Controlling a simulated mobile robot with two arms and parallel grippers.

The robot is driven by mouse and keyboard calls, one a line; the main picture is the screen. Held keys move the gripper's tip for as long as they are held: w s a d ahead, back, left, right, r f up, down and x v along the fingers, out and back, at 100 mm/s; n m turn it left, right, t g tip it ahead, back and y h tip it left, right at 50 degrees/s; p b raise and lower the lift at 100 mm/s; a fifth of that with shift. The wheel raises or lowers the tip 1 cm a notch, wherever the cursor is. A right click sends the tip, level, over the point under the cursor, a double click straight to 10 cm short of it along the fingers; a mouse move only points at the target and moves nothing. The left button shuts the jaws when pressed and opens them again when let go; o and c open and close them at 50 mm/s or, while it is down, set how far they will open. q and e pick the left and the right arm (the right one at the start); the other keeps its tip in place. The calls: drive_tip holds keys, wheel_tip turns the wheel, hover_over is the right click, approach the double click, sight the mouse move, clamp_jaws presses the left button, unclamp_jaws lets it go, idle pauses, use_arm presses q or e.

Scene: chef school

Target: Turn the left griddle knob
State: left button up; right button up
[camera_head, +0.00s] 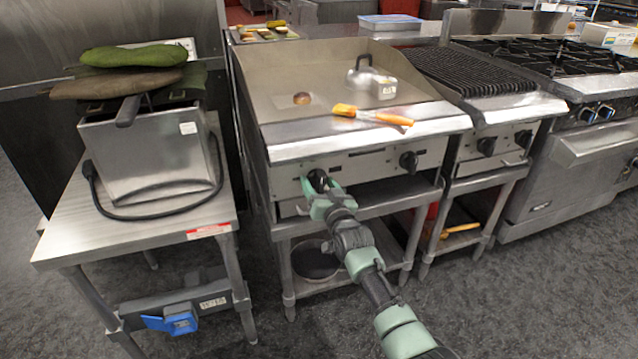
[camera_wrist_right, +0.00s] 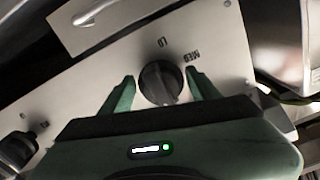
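The griddle (camera_head: 280,90) stands in the middle of the head view with two black knobs on its front panel. The left griddle knob (camera_head: 318,179) is partly covered by my right gripper (camera_head: 315,188). In the right wrist view the knob (camera_wrist_right: 161,83) sits between the two green fingers of the gripper (camera_wrist_right: 160,88). The fingers are apart, with a gap visible on each side of the knob. "LO" and "MED" marks show on the panel above it. The right griddle knob (camera_head: 408,161) is free. My left gripper is not in view.
An orange-handled scraper (camera_head: 372,115) lies on the griddle's front ledge, near a press (camera_head: 372,80). A steel table (camera_head: 70,232) with a fryer (camera_head: 150,160) stands to the left. A charbroiler (camera_head: 470,72) and a range (camera_head: 590,85) stand to the right.

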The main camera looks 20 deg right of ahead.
drive_tip(key=shift+r, duration=0.15)
drive_tip(key=shift+s, duration=0.2)
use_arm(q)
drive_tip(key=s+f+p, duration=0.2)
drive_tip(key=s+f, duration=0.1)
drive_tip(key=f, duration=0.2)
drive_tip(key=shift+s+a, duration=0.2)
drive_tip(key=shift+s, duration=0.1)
use_arm(e)
drive_tip(key=s, duration=0.7)
drive_tip(key=shift+s+d, duration=0.15)
drive_tip(key=shift+s, duration=0.05)
